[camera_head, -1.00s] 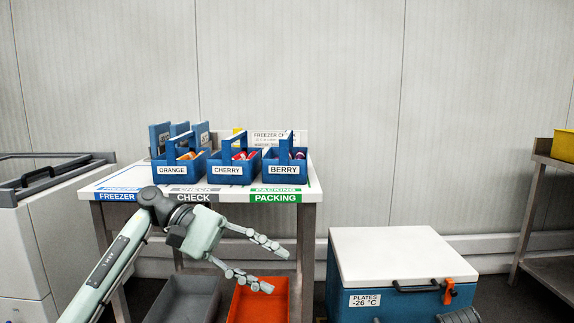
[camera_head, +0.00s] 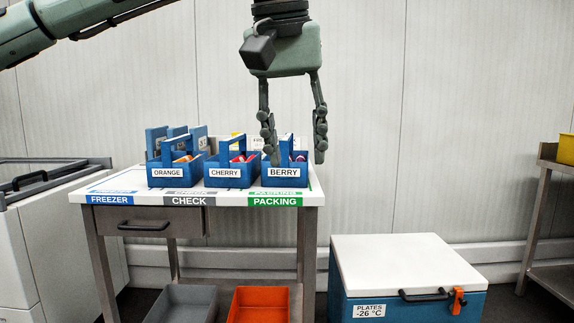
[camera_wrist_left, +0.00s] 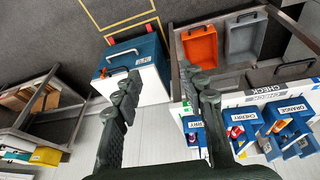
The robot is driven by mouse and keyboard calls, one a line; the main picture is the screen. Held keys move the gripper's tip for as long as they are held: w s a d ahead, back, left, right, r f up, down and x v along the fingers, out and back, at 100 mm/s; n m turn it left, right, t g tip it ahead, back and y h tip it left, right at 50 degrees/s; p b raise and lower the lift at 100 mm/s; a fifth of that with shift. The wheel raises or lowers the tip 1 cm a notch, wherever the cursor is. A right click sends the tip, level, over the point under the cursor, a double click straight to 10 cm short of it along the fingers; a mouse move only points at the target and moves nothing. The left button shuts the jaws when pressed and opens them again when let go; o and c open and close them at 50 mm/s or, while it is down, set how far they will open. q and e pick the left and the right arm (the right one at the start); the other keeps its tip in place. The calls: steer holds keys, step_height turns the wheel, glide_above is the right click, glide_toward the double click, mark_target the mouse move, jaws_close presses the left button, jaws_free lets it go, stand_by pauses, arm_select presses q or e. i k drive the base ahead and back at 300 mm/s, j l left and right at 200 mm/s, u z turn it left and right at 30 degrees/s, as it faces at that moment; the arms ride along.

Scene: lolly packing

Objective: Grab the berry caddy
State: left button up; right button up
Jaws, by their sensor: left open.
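In the left wrist view, the berry caddy (camera_wrist_left: 193,140) is partly hidden behind one finger, outside the gap of my left gripper (camera_wrist_left: 166,90). My right gripper is out of view.
The cherry caddy (camera_head: 231,182) stands close to its left, then the orange caddy (camera_head: 168,182). Blue upright pieces (camera_head: 157,140) stand behind. The table (camera_head: 120,184) has FREEZER, CHECK and PACKING strips. Grey (camera_head: 180,292) and orange (camera_head: 258,292) bins and a PLATES cooler (camera_head: 390,256) are lower.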

mark_target(292, 171)
steer(key=i, duration=1.9)
